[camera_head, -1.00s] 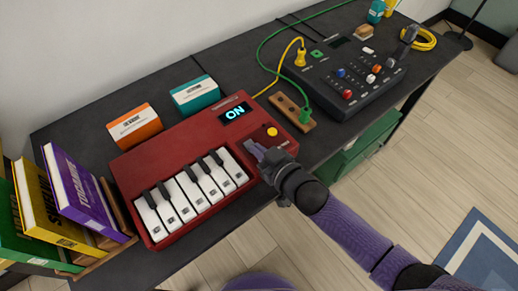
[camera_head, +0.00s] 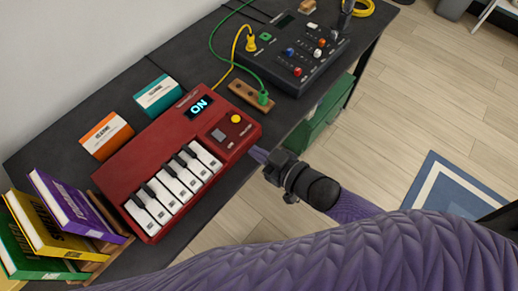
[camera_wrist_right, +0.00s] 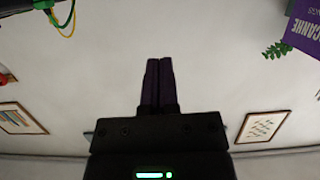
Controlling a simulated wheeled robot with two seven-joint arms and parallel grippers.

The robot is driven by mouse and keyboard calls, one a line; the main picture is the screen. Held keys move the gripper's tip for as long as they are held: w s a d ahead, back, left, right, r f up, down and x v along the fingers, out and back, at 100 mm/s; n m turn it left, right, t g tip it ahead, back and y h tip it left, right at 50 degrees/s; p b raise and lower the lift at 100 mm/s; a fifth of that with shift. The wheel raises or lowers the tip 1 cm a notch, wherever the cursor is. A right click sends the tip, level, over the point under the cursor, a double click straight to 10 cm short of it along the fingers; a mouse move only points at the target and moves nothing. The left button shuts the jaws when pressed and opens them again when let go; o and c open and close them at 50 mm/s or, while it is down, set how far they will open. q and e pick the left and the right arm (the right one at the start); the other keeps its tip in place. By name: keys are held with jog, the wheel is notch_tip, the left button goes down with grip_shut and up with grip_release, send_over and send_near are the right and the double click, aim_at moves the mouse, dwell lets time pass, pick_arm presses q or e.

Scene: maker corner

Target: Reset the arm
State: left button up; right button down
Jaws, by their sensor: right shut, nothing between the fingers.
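My right gripper (camera_head: 258,155) is at the front right edge of the red keyboard (camera_head: 150,155), beside its button panel. Its purple fingers are closed together and empty, as the right wrist view also shows (camera_wrist_right: 158,65). The keyboard's small display (camera_head: 199,107) reads "ON", and a yellow knob (camera_head: 236,118) sits on its right side. My purple right arm (camera_head: 340,245) fills the lower right of the head view. My left gripper is not in view.
Purple, yellow and green books (camera_head: 70,205) stand at the table's left end. A black mixer (camera_head: 300,65) and a wooden strip with a green plug (camera_head: 245,94) are to the right.

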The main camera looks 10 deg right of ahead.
dwell(0.3)
jog(key=s+d+f+m+g+h, duration=0.1)
jog(key=s+d+f+g+h, duration=0.15)
jog(key=s+d+f, duration=0.35)
jog(key=s+d+f+m+g+h, duration=0.1)
jog(key=s+f+g+h, duration=0.2)
jog(key=f, duration=0.5)
jog(key=s+d+f+m+g+h, duration=0.1)
jog(key=s+d+f+m+h, duration=0.2)
jog(key=s+f, duration=0.35)
jog(key=s+f+g, duration=0.2)
jog(key=s, duration=0.5)
jog(key=s+f+g, duration=0.3)
jog(key=s, duration=0.5)
jog(key=shift+d+f+h, duration=0.15)
jog(key=shift+d+h, duration=0.2)
jog(key=shift+d, duration=0.05)
